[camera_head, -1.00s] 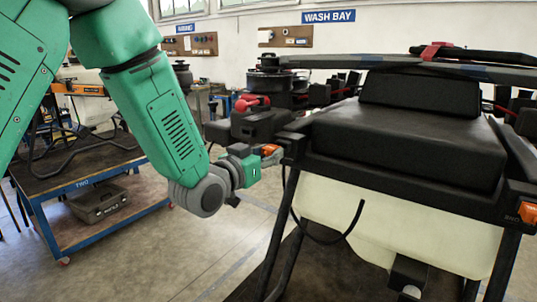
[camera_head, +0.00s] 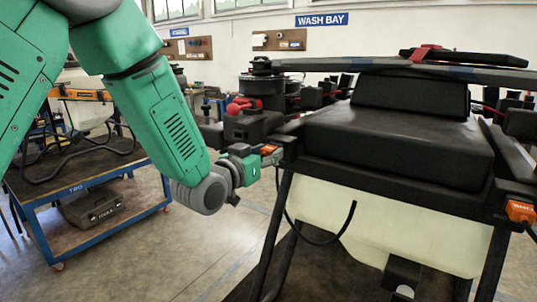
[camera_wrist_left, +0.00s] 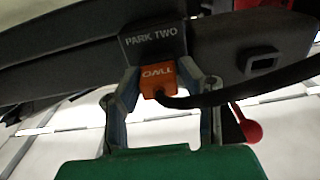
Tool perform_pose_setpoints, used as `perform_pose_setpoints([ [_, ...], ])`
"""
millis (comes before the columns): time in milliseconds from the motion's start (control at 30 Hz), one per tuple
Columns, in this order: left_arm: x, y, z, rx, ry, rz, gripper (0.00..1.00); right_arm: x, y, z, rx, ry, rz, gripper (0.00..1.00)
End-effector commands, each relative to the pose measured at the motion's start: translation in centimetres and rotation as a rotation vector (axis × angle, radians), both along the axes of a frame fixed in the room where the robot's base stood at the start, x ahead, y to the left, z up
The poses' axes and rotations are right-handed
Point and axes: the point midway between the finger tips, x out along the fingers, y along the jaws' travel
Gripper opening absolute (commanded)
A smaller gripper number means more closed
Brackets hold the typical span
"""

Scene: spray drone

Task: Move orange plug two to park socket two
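Orange plug two (camera_wrist_left: 158,78), marked TWO, sits between the fingertips of my left gripper (camera_wrist_left: 157,72) in the left wrist view. It is right under the PARK TWO label (camera_wrist_left: 156,38) on a dark frame bar, up against the bar; how deep it sits in the socket is hidden. A black cable (camera_wrist_left: 255,90) runs from it to the right. In the head view my left gripper (camera_head: 266,158) is at the near left corner of the drone (camera_head: 395,145), with a bit of the orange plug (camera_head: 268,150) showing. The fingers appear closed on the plug's sides. My right gripper is not in view.
A second orange plug (camera_head: 520,211) is at the drone's right front corner. An empty rectangular slot (camera_wrist_left: 262,62) lies right of the label. A pale tank (camera_head: 400,225) hangs below the drone. A blue-framed cart (camera_head: 85,187) stands left; open floor lies between.

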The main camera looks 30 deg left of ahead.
Motion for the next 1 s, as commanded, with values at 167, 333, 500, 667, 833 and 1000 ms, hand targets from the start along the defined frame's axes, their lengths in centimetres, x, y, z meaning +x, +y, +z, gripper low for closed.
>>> perform_pose_setpoints([
  [167,0.0,0.0,0.0,0.000,-0.001,0.000,0.51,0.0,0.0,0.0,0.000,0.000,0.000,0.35],
  [333,-0.2,0.0,0.1,0.000,-0.001,-0.001,0.51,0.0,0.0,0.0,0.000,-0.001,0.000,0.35],
  [500,-1.6,0.2,0.0,0.000,0.000,-0.001,0.51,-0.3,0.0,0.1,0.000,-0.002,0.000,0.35],
  [667,-4.7,0.7,-0.1,-0.002,0.002,-0.001,0.51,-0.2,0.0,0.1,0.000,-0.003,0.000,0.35],
  [833,-8.3,1.2,-0.1,-0.002,0.003,-0.001,0.51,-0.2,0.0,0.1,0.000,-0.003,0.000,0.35],
  [1000,-10.6,1.6,-0.2,-0.002,0.002,0.001,0.51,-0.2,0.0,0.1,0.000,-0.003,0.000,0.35],
])
